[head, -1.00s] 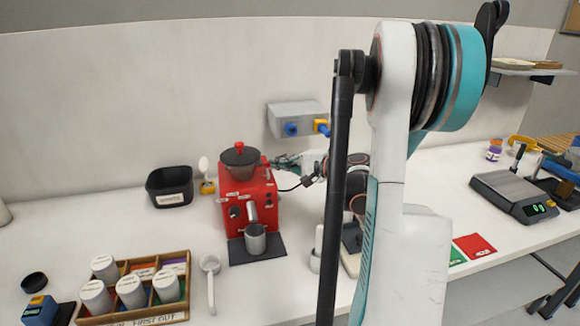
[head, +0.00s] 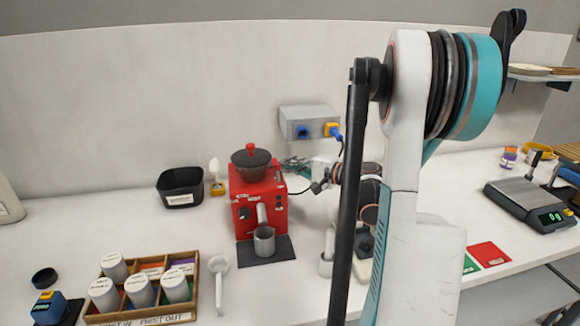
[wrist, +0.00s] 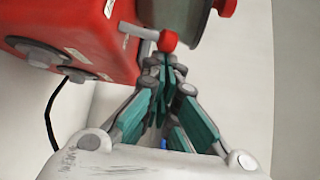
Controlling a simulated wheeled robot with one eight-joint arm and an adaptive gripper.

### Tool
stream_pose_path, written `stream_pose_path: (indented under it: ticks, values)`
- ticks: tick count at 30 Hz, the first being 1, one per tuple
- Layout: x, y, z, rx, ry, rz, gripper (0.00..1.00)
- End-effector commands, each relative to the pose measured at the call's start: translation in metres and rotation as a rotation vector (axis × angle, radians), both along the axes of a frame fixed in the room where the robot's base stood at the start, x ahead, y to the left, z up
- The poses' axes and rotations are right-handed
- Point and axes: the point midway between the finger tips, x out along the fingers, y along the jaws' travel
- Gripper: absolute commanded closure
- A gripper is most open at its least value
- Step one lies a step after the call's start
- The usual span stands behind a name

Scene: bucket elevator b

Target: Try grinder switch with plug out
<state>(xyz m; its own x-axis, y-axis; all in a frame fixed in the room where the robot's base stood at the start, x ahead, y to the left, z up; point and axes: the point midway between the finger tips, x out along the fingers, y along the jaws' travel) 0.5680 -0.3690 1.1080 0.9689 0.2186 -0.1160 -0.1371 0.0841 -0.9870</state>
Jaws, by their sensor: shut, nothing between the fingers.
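The red grinder (head: 248,214) stands on the bench with a dark hopper on top. Its side fills the upper left of the wrist view (wrist: 75,25). A small lever with a red knob (wrist: 168,41) sticks out from that side. My gripper (wrist: 166,68) is shut and empty, its fingertips just below the knob; touching or apart I cannot tell. In the head view my gripper (head: 291,166) is small, at the grinder's right side. A black cord (head: 303,191) leads from the grinder to a dark piece (head: 317,187) beside my arm. The wall socket box (head: 304,115) holds a yellow piece (head: 332,129).
A metal cup (head: 264,241) stands under the grinder's spout on a dark mat (head: 283,253). A black bin (head: 180,188) is to the left. A wooden box of canisters (head: 196,285) and a scoop (head: 218,280) are in front. A scale (head: 528,205) stands far right.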

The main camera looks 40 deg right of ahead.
Motion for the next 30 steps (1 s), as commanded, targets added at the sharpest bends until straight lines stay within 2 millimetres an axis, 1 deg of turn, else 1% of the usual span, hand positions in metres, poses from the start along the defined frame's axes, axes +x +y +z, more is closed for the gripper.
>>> stream_pose_path:
  ticks: [14,19,30]
  values:
    - [-0.004,0.002,0.001,-0.049,-0.083,0.0,1.0]
    - [-0.006,0.004,0.002,-0.083,-0.138,0.0,1.0]
    - [-0.017,0.01,0.006,-0.084,-0.136,0.0,1.0]
